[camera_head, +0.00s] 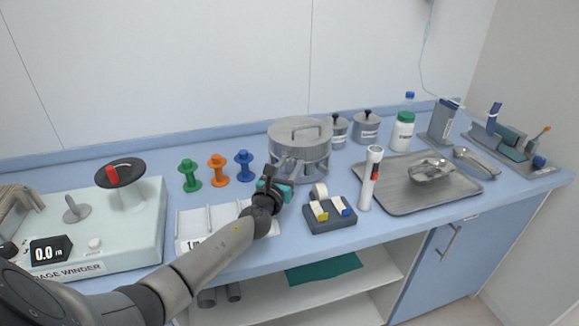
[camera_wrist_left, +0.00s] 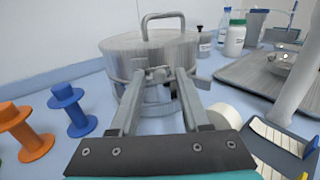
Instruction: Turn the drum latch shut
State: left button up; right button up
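The metal drum (camera_head: 300,135) stands upright on the counter, its lid closed with a looped handle on top. It also fills the upper middle of the left wrist view (camera_wrist_left: 125,55). A band runs around the drum below the lid, with a small latch (camera_wrist_left: 158,75) at its front. My left gripper (camera_head: 287,170) reaches to the front of the drum. In the left wrist view its two fingers (camera_wrist_left: 160,77) are apart, with the latch between or just beyond their tips; contact cannot be told. My right gripper is not in view.
Green, orange and blue spools (camera_head: 218,171) stand left of the drum, beside a winder machine (camera_head: 140,210). Close by on the right are a dark block with tape (camera_head: 330,222), a white upright tube (camera_head: 367,185) and a metal tray (camera_head: 405,200). Lidded canisters (camera_head: 366,130) stand behind right.

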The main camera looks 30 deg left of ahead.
pick_arm(q)
grip_shut()
jog(key=shift+r+n, duration=0.1)
jog(key=shift+n, duration=0.2)
dwell(0.3)
jog(key=n, duration=0.1)
jog(key=r+n+p, duration=0.1)
jog(key=n, duration=0.1)
jog(key=shift+a, duration=0.2)
jog(key=n, duration=0.1)
jog(key=n+p, duration=0.1)
jog(key=n, duration=0.1)
jog(key=r+n, duration=0.1)
jog(key=shift+s+a+n+g, duration=0.1)
jog(key=shift+a+n+g, duration=0.2)
jog(key=shift+a, duration=0.1)
jog(key=n+p, duration=0.1)
jog(key=n, duration=0.1)
jog(key=a+n, duration=0.1)
jog(key=n, duration=0.1)
jog(key=shift+s+r+h+p, duration=0.1)
jog(key=shift+r+h+p, duration=0.1)
jog(key=shift+h+p, duration=0.2)
jog(key=shift+a+n+h+p, duration=0.15)
jog(key=shift+a+n, duration=0.05)
jog(key=shift+n, duration=0.55)
jog(key=shift+a+n+h+p, duration=0.15)
jog(key=shift+a+n, duration=0.05)
jog(key=shift+n, duration=0.55)
